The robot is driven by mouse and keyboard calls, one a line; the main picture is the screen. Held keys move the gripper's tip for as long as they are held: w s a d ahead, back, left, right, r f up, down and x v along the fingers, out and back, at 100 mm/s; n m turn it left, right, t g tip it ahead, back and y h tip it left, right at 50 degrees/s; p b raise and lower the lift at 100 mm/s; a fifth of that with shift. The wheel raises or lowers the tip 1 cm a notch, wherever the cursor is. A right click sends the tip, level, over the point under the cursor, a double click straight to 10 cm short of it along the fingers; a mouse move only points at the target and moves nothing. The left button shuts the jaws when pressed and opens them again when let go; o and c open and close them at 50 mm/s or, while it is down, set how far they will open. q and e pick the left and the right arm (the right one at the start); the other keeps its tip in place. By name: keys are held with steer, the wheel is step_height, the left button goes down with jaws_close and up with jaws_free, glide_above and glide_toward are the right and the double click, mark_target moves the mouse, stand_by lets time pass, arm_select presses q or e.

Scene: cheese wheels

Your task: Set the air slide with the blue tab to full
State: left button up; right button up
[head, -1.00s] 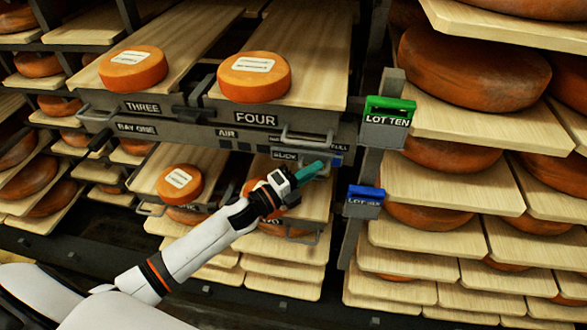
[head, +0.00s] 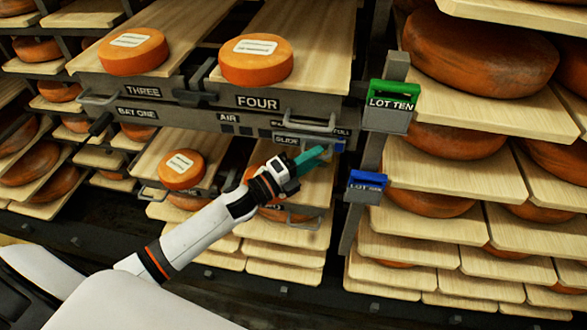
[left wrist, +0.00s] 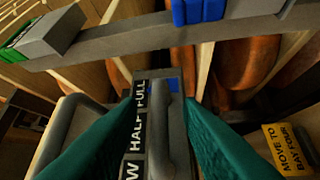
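The air slide is on the grey rail front under the board marked FOUR. Its blue tab (head: 338,147) shows as a small blue patch below the FULL label, just beyond my left fingertips. In the left wrist view, a small blue patch (left wrist: 148,86) lies beside the FULL label (left wrist: 140,93), with the HALF label (left wrist: 135,130) nearer. My left gripper (head: 324,153) has teal fingers pointing at this end of the rail. In the left wrist view its fingers (left wrist: 158,103) stand apart, with a grey bar (left wrist: 165,135) between them; contact cannot be told. My right gripper is not in view.
A green LOT TEN holder (head: 390,106) and a lower blue holder (head: 367,187) are on the upright post to the right. A wire handle (head: 308,122) juts out above my gripper. Cheese wheels (head: 256,60) rest on boards around. A yellow sign (left wrist: 290,148) reads MOVE TO BAY FOUR.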

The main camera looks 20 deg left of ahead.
arm_select(q)
steer(key=b+v, duration=0.3)
steer(key=v, duration=0.7)
steer(key=shift+s, duration=0.3)
